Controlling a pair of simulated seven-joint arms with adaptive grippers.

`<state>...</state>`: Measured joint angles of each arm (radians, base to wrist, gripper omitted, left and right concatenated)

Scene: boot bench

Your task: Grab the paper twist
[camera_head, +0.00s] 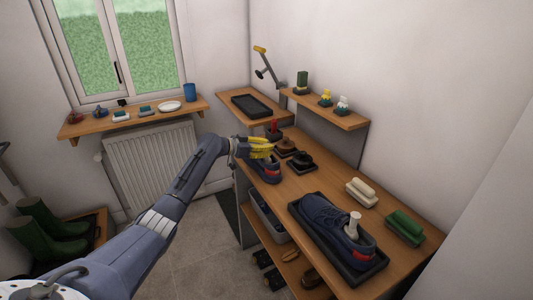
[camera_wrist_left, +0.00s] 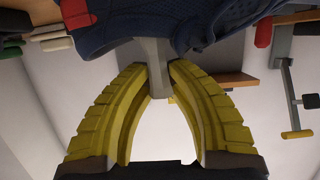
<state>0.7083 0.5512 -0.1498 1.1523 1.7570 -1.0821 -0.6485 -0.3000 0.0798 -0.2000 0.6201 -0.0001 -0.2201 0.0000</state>
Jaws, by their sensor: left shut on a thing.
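My left gripper (camera_head: 260,148) has yellow fingers and is over the farther dark blue shoe (camera_head: 267,171) on the bench. In the left wrist view, the shoe (camera_wrist_left: 120,22) fills the top, with a red heel tab. The left fingertips are shut on a grey paper twist (camera_wrist_left: 157,82) that meets the shoe's opening. The head view hides this twist behind the gripper. Another pale paper twist (camera_head: 353,225) stands in the nearer dark blue shoe (camera_head: 326,222), which sits in a black tray (camera_head: 370,275). My right gripper is in neither view.
Brown and black brushes (camera_head: 298,160) lie just right of the farther shoe. Cream rolls (camera_head: 361,191) and a green item (camera_head: 404,228) sit along the wall side. A raised shelf (camera_head: 342,113) holds small bottles. A lamp (camera_head: 266,65) stands at the back. Bare bench lies between the shoes.

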